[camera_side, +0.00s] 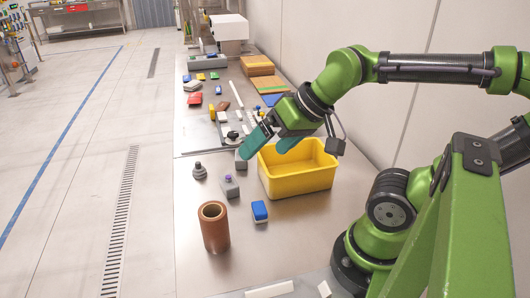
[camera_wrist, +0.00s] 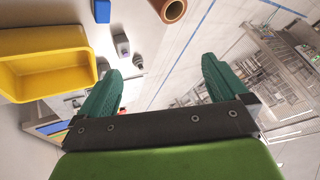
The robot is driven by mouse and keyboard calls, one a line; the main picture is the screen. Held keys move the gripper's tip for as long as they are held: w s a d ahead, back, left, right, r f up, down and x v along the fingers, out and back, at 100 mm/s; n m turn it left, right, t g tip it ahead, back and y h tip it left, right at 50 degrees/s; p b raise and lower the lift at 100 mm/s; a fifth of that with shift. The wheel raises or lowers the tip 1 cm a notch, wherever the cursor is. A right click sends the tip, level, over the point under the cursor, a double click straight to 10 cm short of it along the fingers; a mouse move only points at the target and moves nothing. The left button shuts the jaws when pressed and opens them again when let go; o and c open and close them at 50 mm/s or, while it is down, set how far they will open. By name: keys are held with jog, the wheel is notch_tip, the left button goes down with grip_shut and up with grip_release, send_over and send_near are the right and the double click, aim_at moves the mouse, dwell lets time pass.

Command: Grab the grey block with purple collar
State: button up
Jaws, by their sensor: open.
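The grey block with purple collar (camera_side: 229,188) stands on the metal table, left of the yellow bin, in the side view. In the wrist view the grey block (camera_wrist: 122,46) is small and sits upper left of the gripper, outside the gap between the fingers. My gripper (camera_side: 262,151) has teal fingers spread apart with nothing between them. It hangs above the table near the bin's far left corner, farther back than the block and apart from it. The fingers also show spread in the wrist view (camera_wrist: 160,65).
A yellow bin (camera_side: 298,184) stands right of the block. A dark grey stepped part (camera_side: 200,171), a brown tube (camera_side: 214,227) and a blue-white block (camera_side: 260,211) stand around it. Several small items crowd the far table.

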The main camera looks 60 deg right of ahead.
jog(key=n+g+h, duration=0.2)
jog(key=n+g, duration=0.5)
jog(key=n, duration=0.4)
send_over(228, 178)
notch_tip(228, 178, down, 8)
jog(key=n, duration=0.4)
jog(key=f, duration=1)
jog(key=shift+w+a+f, duration=0.1)
jog(key=shift+w+f, duration=0.15)
jog(key=shift+w, duration=0.15)
jog(key=shift+s+f, duration=0.2)
jog(key=shift+f, duration=1.15)
jog(key=shift+s+f, duration=0.2)
jog(key=shift+f, duration=1.15)
jog(key=shift+c, duration=0.5)
